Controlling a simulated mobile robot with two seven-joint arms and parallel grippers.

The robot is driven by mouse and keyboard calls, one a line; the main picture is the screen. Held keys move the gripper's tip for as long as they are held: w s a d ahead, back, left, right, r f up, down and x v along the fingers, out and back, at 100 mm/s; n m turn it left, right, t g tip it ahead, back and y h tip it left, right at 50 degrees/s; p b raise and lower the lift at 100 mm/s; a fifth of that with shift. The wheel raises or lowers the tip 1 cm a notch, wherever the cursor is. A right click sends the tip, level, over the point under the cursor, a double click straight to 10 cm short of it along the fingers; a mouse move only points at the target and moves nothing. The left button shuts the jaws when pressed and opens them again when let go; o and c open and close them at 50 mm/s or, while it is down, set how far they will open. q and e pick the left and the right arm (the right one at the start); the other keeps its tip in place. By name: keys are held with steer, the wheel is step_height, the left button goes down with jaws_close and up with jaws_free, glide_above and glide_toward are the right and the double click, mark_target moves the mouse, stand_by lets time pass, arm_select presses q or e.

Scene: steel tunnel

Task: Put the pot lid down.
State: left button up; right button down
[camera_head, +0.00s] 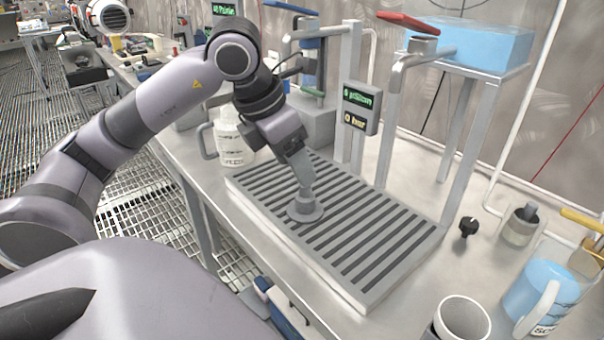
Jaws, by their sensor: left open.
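A small grey round lid (305,209) lies on the slatted grey rack (385,262) on the bench, left of the rack's middle. It looks flat on the slats. My left gripper (303,188) comes down from above, with its fingertips at the top of the lid. It is open, and the gap between the fingers is hard to see from this side. Whether the fingers still touch the lid cannot be told. My right gripper is out of view.
A white jug (233,140) stands close behind my left wrist. Taps with a red handle (408,22) and a sign (360,108) rise behind the rack. The rack's right part is clear.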

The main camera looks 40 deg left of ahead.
arm_select(q)
steer(key=p+v, duration=0.1)
steer(key=v, duration=0.4)
steer(key=shift+s+r, duration=0.15)
steer(key=shift+r, duration=0.2)
